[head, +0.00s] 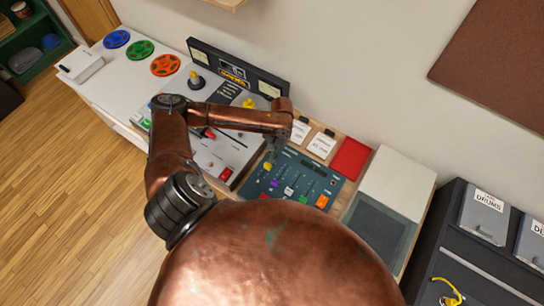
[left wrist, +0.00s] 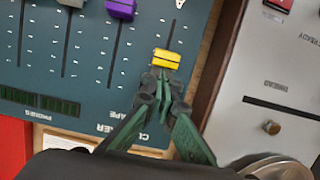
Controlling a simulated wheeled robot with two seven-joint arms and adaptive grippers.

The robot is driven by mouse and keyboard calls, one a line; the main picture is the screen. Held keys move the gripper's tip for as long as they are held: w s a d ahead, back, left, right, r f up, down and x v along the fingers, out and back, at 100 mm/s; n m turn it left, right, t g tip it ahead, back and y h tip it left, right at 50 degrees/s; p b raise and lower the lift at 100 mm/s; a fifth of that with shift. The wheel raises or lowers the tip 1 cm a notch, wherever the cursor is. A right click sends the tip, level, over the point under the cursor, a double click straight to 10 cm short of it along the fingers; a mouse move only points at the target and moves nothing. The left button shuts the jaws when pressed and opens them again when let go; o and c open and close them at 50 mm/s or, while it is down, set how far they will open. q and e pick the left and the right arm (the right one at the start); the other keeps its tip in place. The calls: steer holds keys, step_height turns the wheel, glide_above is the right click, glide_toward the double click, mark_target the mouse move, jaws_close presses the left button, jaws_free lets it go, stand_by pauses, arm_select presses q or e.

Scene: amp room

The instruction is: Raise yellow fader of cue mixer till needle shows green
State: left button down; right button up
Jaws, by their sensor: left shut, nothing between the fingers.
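The cue mixer (head: 325,178) is a dark teal panel on the bench, also filling much of the left wrist view (left wrist: 90,75). Its yellow fader (head: 267,166) is at the panel's left side. In the left wrist view the yellow fader cap (left wrist: 167,58) sits in a slot that runs on beyond it, away from my gripper. My left gripper (left wrist: 161,90) is shut and empty, with its green fingertips right at the near side of the cap; whether they touch I cannot tell. In the head view the left gripper (head: 276,146) is small, over the mixer's back edge. I cannot read any needle.
Grey and purple faders (left wrist: 121,8) stand beside the yellow one. A light grey deck (head: 222,150) with a red button adjoins the mixer, past a wooden edge (left wrist: 219,55).

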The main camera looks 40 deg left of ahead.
step_height(320, 180, up, 3)
steer(key=shift+w+p, duration=0.15)
steer(key=shift+p, duration=1.05)
